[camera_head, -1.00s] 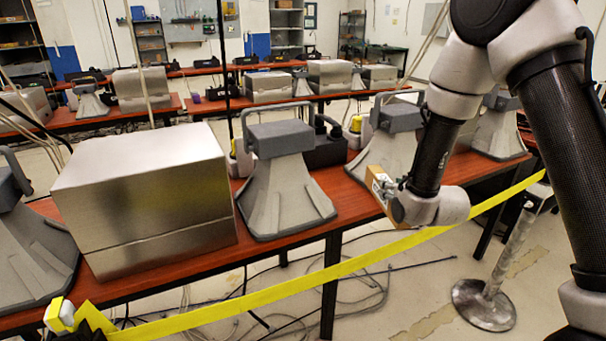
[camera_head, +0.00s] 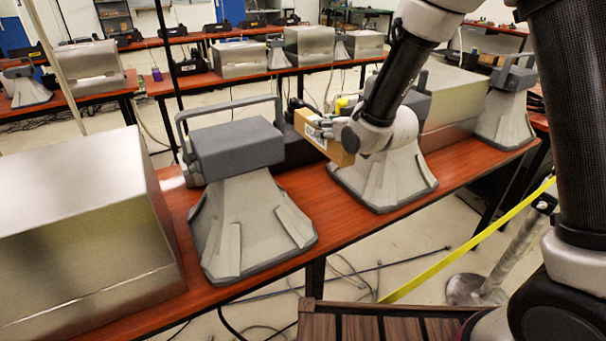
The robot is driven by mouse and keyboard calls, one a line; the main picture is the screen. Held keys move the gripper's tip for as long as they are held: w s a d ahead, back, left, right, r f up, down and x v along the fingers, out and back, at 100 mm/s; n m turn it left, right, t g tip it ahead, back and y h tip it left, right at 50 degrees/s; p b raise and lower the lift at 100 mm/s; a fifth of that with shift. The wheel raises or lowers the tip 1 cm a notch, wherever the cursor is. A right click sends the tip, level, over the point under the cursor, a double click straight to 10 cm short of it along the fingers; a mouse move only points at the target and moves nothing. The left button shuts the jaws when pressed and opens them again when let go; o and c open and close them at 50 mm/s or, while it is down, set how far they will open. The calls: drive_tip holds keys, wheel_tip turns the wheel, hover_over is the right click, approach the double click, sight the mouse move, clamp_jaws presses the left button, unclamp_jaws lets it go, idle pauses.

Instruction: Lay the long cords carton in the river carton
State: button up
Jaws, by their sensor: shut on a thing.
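A small brown carton (camera_head: 325,138) with a white label is at the end of my arm in the head view. My gripper (camera_head: 340,132) is shut on it and holds it in front of a grey horn speaker, above the red-brown table. Part of the carton is hidden behind the gripper. I cannot read its label, so I cannot tell whether it is the long cords carton. I do not make out the river carton in this view.
Horn speakers (camera_head: 245,205) and a metal box (camera_head: 75,235) stand on the near table (camera_head: 345,222). A slatted brown wooden surface (camera_head: 370,325) is at the bottom. Yellow tape (camera_head: 470,240) runs to a post (camera_head: 500,265) at the right. Cables lie on the floor.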

wheel_tip(320, 180, down, 16)
drive_tip(key=shift+r, duration=0.2)
drive_tip(key=shift+f, duration=0.1)
drive_tip(key=o, duration=1.3)
drive_tip(key=shift+c, duration=0.2)
